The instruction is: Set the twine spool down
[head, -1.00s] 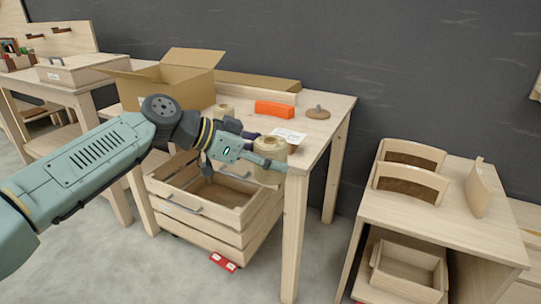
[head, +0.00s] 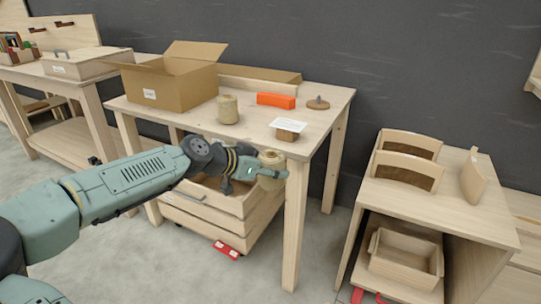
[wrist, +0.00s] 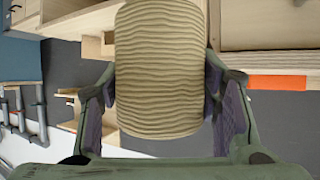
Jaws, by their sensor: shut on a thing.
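The pale twine spool (head: 271,158) is in my gripper (head: 270,173), in front of the near right corner of the work table (head: 255,122) in the head view. In the wrist view the ridged tan spool (wrist: 160,70) fills the middle, between the two fingers of my gripper (wrist: 163,105), which are shut on it. It is held in the air, and its lower end is partly hidden by the gripper in the head view. A similar spool (head: 228,109) stands upright on the table.
The table also holds an open cardboard box (head: 175,88), an orange block (head: 276,100), a round brown piece with a knob (head: 318,104) and a white card on a small block (head: 287,130). A slatted crate (head: 210,222) stands below.

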